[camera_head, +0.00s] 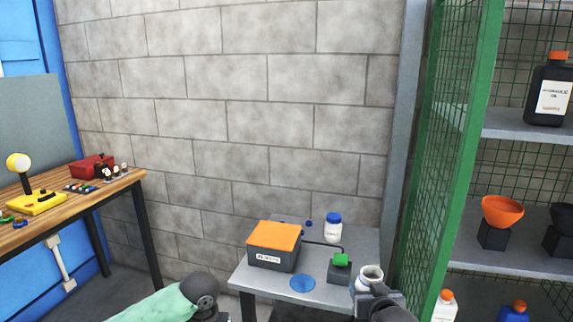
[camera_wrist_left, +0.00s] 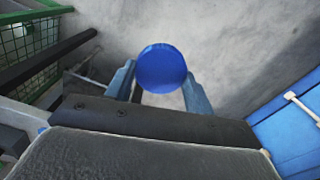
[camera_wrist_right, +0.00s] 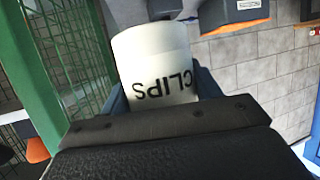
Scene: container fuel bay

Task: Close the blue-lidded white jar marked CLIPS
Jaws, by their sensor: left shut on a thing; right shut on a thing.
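The white jar marked CLIPS (camera_wrist_right: 155,50) is in my right gripper (camera_wrist_right: 158,90), between its two blue fingers. In the head view the jar (camera_head: 370,274) is upright with its mouth uncovered, at the table's right front, and my right gripper (camera_head: 376,290) is at its near side. A round blue lid (camera_wrist_left: 161,69) is between the fingers of my left gripper (camera_wrist_left: 161,88), held away from the jar. In the head view my left arm's end shows at the bottom edge; its fingers and the lid cannot be made out there.
The grey table (camera_head: 325,296) carries an orange-lidded box (camera_head: 272,257), a second blue-lidded white jar (camera_head: 333,230), a green-topped dark block (camera_head: 340,268) and a flat blue disc (camera_head: 303,283). A green mesh rack (camera_head: 455,150) stands close on the right. A wooden bench (camera_head: 110,190) is at left.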

